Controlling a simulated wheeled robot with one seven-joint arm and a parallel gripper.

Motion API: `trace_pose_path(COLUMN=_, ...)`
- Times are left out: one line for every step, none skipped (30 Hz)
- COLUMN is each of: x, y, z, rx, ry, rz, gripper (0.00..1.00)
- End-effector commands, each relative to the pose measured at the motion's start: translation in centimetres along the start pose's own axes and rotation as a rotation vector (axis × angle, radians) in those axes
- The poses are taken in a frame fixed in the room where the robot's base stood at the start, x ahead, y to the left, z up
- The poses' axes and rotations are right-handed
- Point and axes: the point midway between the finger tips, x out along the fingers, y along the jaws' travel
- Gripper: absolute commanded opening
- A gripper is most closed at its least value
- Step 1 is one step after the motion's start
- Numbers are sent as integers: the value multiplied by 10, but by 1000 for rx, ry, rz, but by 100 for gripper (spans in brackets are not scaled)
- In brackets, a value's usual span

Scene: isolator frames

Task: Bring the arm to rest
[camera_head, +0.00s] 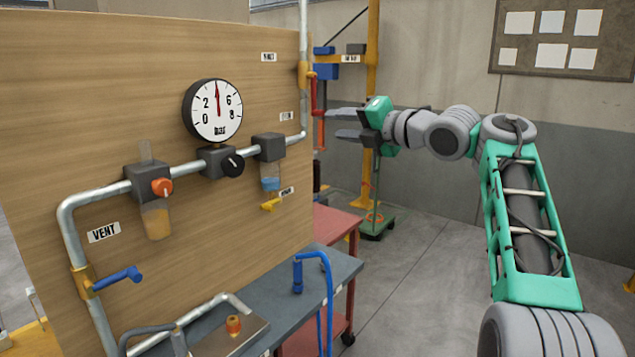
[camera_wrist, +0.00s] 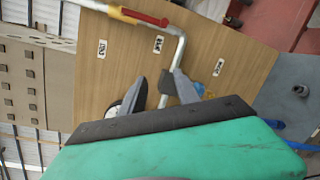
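My gripper (camera_head: 345,124) is at the upper middle of the head view, at the end of my raised arm. Its two grey fingers point left toward the right edge of the wooden panel (camera_head: 100,110). In the wrist view my gripper (camera_wrist: 160,84) shows two fingertips spread apart, with the panel (camera_wrist: 118,67) beyond them. Nothing is seen between the fingers. The red handle (camera_head: 313,92) on the upright pipe is left of the fingertips in the head view. Whether the fingers touch anything is not clear, but they look clear of the panel.
A pressure gauge (camera_head: 213,111), a vent valve with a blue handle (camera_head: 118,278), and a yellow drain handle (camera_head: 272,204) are on the panel. A grey bench (camera_head: 290,315) with a blue hose (camera_head: 329,290) stands below. Open floor (camera_head: 420,280) lies right of the bench.

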Motion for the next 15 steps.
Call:
trace_pose_path(x=0, y=2, z=0, rx=77, ry=-10, rz=-30, gripper=38)
trace_pose_path(x=-1, y=-1, z=0, rx=131, ry=-19, rz=-50, gripper=38)
trace_pose_path(x=-1, y=-5, z=-2, rx=208, ry=-32, rz=-82, gripper=38)
trace_pose_path(x=-2, y=-9, z=-3, rx=269, ry=-44, rz=-105, gripper=38)
trace_pose_path(x=-4, y=-12, z=-5, rx=331, ry=-57, rz=-130, gripper=38)
trace_pose_path(x=-6, y=-18, z=-9, rx=422, ry=-76, rz=-165, gripper=38)
trace_pose_path(x=-8, y=-23, z=-13, rx=497, ry=-93, rz=-195, gripper=38)
trace_pose_path(x=-12, y=-29, z=-18, rx=576, ry=-113, rz=-227, gripper=38)
trace_pose_path(x=-18, y=-38, z=-27, rx=694, ry=-145, rz=-274, gripper=38)
trace_pose_path(x=-24, y=-46, z=-36, rx=791, ry=-175, rz=-314, gripper=38)
trace_pose_path(x=-32, y=-55, z=-46, rx=897, ry=-211, rz=-358, gripper=38)
trace_pose_path(x=-44, y=-70, z=-64, rx=1048, ry=-268, rz=-421, gripper=38)
trace_pose_path(x=-56, y=-83, z=-80, rx=1164, ry=-320, rz=-471, gripper=38)
trace_pose_path(x=-70, y=-96, z=-98, rx=1281, ry=-377, rz=-521, gripper=38)
trace_pose_path(x=-90, y=-114, z=-122, rx=1429, ry=-463, rz=-586, gripper=38)
